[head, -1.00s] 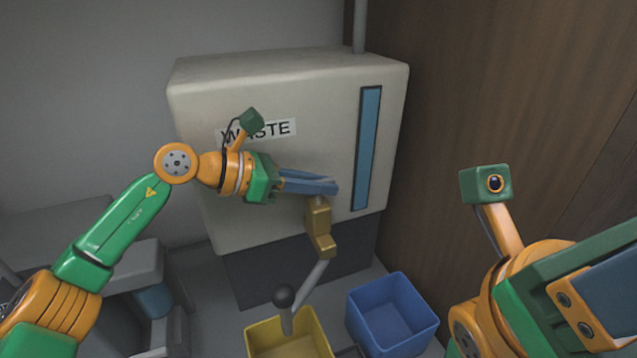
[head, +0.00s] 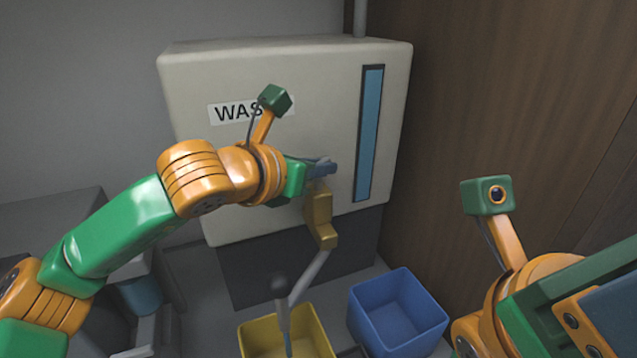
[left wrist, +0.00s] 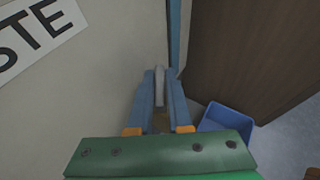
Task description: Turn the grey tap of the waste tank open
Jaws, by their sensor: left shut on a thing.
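The cream waste tank (head: 290,80) stands against the back wall, with its WASTE label partly covered by my left arm. Its brass tap body (head: 320,205) sticks out low on the front, and a grey pipe (head: 309,277) runs from it down to the left. My left gripper (head: 322,168) is at the top of the tap, its blue fingers shut on the tap's grey lever. The left wrist view shows the lever (left wrist: 159,85) between the fingertips. My right gripper is only partly in the head view at lower right; its fingertips are out of sight.
A yellow bin (head: 318,335) stands under the pipe's end, where a thin bluish streak shows. A blue bin (head: 398,310) stands to its right. A brown wood panel (head: 480,90) closes off the right side. A grey bench (head: 60,220) is at left.

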